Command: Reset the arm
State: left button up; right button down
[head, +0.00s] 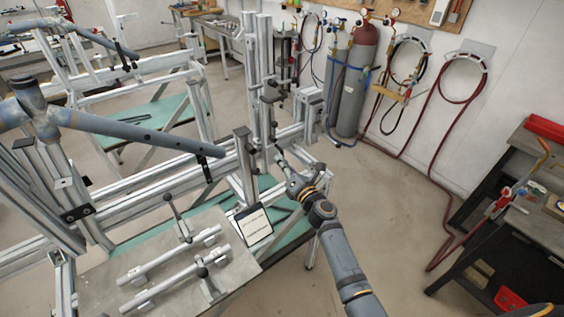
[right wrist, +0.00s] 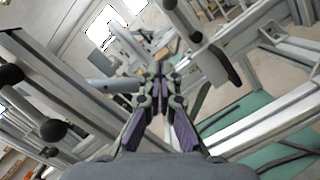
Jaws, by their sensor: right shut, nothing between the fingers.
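My right arm reaches in from the bottom of the head view. Its gripper (head: 281,160) is shut and empty, beside the upright posts on the right side of the frame jig (head: 232,160). In the right wrist view the closed fingers (right wrist: 160,70) point at the jig's bars, with nothing between them. I cannot tell whether the fingertips touch the jig. A blue-grey bicycle-type tube (head: 140,134) lies across the jig, its free end left of the gripper. My left gripper is not in view.
A plate (head: 102,283) with two clamped rods and a small sign (head: 253,226) stand front left. Gas cylinders (head: 361,75) and hoses line the back wall. A dark workbench (head: 500,170) is at right. The floor (head: 385,215) between is clear.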

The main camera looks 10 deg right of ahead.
jog(key=shift+s+d, duration=0.1)
jog(key=shift+s, duration=0.2)
jog(key=s+d+f+n+g+h+b, duration=0.1)
jog(key=s+f+n+g, duration=0.2)
jog(key=s+f+n, duration=0.7)
jog(key=s+d+f+n+g+h, duration=0.1)
jog(key=s+d+f+n+g, duration=0.15)
jog(key=f, duration=1.35)
jog(key=s+d+f+n+g+h+b, duration=0.1)
jog(key=s+f+n+g, duration=0.45)
jog(key=f, duration=0.75)
jog(key=s+d+f+n+g+h, duration=0.1)
jog(key=s+d+f+n+g, duration=0.1)
jog(key=s+f+n, duration=0.3)
jog(key=s+d+f+n+g+h, duration=0.1)
jog(key=s+f+n, duration=0.5)
jog(key=s, duration=1.3)
jog(key=s+d+f+n+g+h+b, duration=0.1)
jog(key=s+d+f+n+g, duration=0.2)
jog(key=s+n, duration=0.9)
notch_tip(320, 180, down, 4)
jog(key=shift+s+d+r+n, duration=0.3)
jog(key=shift+s+d, duration=0.3)
jog(key=shift+d, duration=0.5)
